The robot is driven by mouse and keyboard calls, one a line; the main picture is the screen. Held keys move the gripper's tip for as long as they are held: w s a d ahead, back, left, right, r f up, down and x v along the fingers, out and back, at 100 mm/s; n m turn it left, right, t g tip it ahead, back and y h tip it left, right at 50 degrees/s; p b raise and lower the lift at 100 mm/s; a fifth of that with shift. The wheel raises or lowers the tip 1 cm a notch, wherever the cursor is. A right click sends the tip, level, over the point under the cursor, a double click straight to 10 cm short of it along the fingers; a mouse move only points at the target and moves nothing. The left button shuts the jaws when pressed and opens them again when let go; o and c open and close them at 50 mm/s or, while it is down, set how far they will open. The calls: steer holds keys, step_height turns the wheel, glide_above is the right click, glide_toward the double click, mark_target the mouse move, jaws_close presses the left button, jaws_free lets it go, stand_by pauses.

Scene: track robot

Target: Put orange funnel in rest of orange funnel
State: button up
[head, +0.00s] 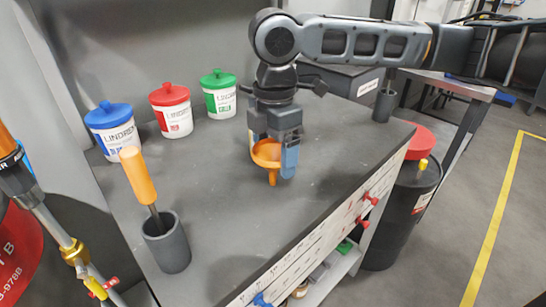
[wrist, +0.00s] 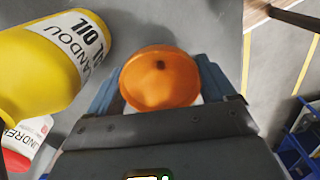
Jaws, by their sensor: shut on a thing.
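The orange funnel (head: 265,153) is held upright in my gripper (head: 276,158), spout down, above the grey bench top. In the wrist view the funnel's round mouth (wrist: 160,78) sits between the two blue fingers of my gripper (wrist: 158,88), which are shut on it. Which thing is the funnel's rest I cannot tell. A dark grey cup (head: 384,106) stands at the right end of the bench, well right of my gripper. Another grey cup (head: 167,247) at the front left holds an orange-handled tool (head: 140,177).
Tubs with blue (head: 112,130), red (head: 171,111) and green (head: 219,94) lids stand along the back. A yellow oil bottle (wrist: 40,65) is close to my gripper in the wrist view. A black drum (head: 402,205) stands beyond the bench's right edge. The middle bench top is clear.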

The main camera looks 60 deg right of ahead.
steer(key=shift+r, duration=0.5)
steer(key=r, duration=0.2)
steer(key=s+r, duration=0.1)
steer(key=shift+d+r, duration=0.15)
steer(key=shift+r, duration=0.25)
steer(key=s+d+r, duration=0.1)
steer(key=s+r, duration=0.5)
steer(key=s, duration=0.4)
steer(key=shift+s+d+p, duration=0.25)
steer(key=shift+s+p, duration=0.05)
steer(key=shift+p, duration=0.15)
steer(key=shift+r, duration=0.1)
